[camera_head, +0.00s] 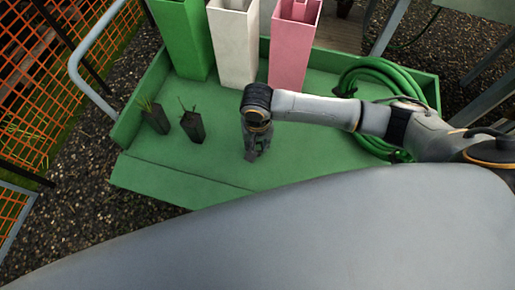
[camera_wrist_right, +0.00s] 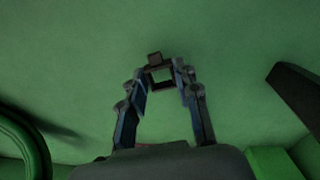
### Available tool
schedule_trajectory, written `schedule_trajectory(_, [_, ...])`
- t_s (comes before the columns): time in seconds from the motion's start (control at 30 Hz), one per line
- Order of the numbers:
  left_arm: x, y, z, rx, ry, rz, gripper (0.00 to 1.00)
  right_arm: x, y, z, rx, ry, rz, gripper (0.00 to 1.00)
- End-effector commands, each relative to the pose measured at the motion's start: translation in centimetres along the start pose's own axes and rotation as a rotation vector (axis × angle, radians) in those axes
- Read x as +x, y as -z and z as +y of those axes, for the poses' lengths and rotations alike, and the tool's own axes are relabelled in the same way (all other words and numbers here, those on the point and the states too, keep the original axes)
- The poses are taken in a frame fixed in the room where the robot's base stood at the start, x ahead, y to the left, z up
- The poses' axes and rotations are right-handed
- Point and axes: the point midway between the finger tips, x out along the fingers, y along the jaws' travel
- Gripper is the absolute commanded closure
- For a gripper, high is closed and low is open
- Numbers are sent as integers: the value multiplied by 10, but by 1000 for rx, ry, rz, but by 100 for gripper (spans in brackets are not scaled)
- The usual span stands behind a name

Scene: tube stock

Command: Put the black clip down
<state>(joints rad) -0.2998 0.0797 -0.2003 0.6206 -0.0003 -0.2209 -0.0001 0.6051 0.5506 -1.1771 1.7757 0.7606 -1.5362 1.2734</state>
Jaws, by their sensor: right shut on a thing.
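My right gripper (camera_head: 254,153) points down over the green cart bed, right of two small dark pots. In the right wrist view, its two fingers (camera_wrist_right: 161,78) are closed in on a small dark clip (camera_wrist_right: 155,58), which sits between the fingertips with one end sticking out past them. Green surface shows beyond the clip; I cannot tell whether the clip touches it. In the head view the clip cannot be made out apart from the gripper. My left gripper is not in view.
The green cart bed (camera_head: 165,178) has bare room left of and in front of the gripper. Two dark pots with sprigs (camera_head: 155,117) (camera_head: 193,127) stand at left. Tall green (camera_head: 184,40), white (camera_head: 233,45) and pink (camera_head: 293,50) tubes stand behind; a coiled green hose (camera_head: 372,70) lies right.

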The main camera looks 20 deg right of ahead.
Motion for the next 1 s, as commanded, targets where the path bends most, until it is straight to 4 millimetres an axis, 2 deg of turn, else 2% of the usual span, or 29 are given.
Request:
schedule_trajectory(0.03, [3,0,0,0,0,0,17,11,-2,0,-1,-2,-4,79])
schedule_trajectory(0.17, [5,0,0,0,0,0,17,27,-2,1,-1,-2,-2,79])
schedule_trajectory(0.53, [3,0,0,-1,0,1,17,30,-3,0,0,-1,-3,79])
schedule_trajectory(0.57, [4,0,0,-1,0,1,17,30,-2,0,-1,-1,-2,63])
schedule_trajectory(0.63, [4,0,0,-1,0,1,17,30,-2,0,-1,-1,-2,48])
schedule_trajectory(0.67, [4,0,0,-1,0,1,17,30,-2,0,-1,-1,-1,46])
schedule_trajectory(1.0, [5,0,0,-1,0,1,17,27,-2,0,-2,-1,0,46])
